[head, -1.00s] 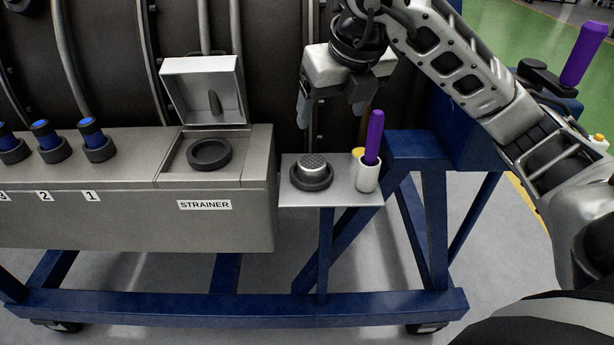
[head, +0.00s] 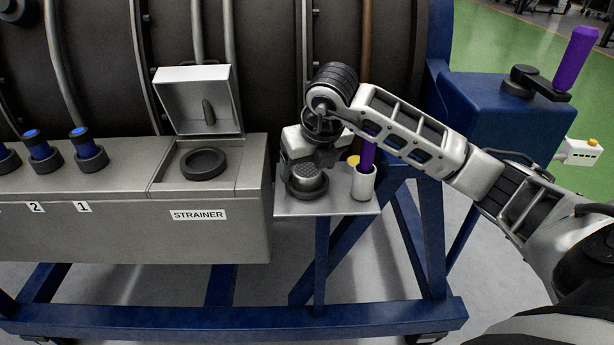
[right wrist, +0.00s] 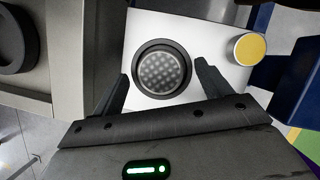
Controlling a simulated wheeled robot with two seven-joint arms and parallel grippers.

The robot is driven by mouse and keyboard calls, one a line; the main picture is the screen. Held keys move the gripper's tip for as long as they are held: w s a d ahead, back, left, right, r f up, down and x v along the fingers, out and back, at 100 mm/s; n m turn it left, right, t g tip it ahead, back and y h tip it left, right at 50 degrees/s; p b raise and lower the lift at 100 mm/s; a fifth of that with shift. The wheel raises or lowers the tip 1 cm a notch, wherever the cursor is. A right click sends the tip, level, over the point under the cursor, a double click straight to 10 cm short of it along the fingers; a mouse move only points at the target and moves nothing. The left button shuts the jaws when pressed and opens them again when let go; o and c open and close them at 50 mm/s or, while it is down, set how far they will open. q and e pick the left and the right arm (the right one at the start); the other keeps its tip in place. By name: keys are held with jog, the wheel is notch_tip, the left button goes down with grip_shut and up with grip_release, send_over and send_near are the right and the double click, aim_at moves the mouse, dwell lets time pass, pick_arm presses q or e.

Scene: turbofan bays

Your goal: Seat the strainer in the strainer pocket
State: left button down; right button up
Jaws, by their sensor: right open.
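The strainer (head: 308,176), a short metal cylinder with a perforated top, sits in a black ring holder (head: 308,191) on a small shelf. It also shows in the right wrist view (right wrist: 161,70). My right gripper (head: 309,163) is at the strainer, open. In the right wrist view its fingers stand on either side of the holder, with no visible grip on the strainer. The strainer pocket (head: 204,163) is a black ring in a recess left of the shelf, above the STRAINER label (head: 198,215). Its lid (head: 197,97) stands open. My left gripper is not in view.
Several blue-topped plugs (head: 85,150) stand left of the pocket. A blue frame (head: 330,312) runs below.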

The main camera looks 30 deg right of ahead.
jog(key=shift+w+f, duration=0.15)
jog(key=shift+f, duration=0.2)
jog(key=c, duration=1.1)
jog(key=shift+c, duration=0.2)
jog(key=shift+r, duration=0.15)
